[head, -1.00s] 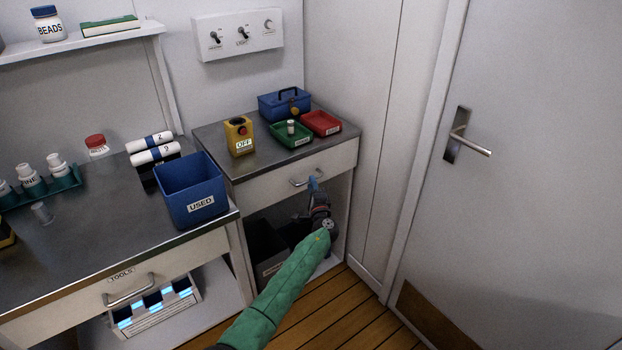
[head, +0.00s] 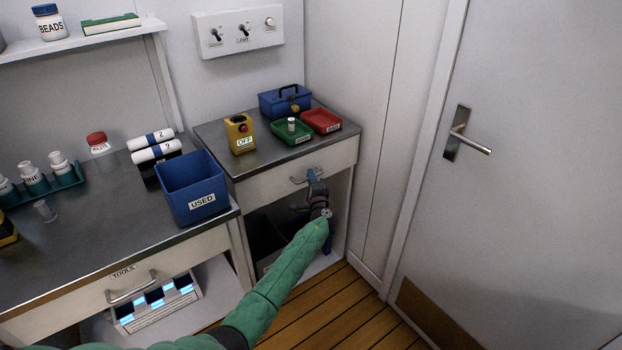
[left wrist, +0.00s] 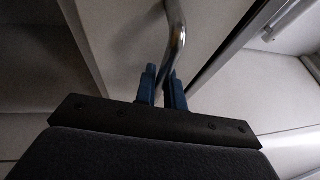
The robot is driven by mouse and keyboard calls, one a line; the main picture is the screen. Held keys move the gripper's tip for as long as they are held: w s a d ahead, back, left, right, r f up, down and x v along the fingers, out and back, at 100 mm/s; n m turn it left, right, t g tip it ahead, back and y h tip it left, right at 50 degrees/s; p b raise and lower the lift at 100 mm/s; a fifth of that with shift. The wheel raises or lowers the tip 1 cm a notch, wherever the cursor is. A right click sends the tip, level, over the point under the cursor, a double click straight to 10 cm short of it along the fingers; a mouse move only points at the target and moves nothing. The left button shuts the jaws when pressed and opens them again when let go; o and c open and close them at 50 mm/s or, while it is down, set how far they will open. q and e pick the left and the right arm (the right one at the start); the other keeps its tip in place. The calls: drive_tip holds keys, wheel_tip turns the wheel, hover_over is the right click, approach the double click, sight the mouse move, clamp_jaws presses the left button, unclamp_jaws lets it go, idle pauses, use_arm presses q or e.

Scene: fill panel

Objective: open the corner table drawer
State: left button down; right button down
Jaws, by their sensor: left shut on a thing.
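The corner table (head: 215,135) stands in the corner with a white drawer front (head: 265,188) under its dark top. The drawer looks closed. Its curved metal handle (head: 297,181) is partly covered by my left gripper (head: 312,175). In the left wrist view the blue fingers of my left gripper (left wrist: 163,73) are shut on the handle (left wrist: 177,35), one finger on each side of the bar. My right gripper is not in view.
On the corner table are a yellow OFF box (head: 240,138), a green tray (head: 285,136), a red tray (head: 321,122) and a blue lockbox (head: 284,101). A blue USED bin (head: 190,190) stands on the left bench. Wooden floor (head: 325,305) lies in front.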

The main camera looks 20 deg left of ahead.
use_arm(q)
drive_tip(key=shift+s+d+f, duration=0.1)
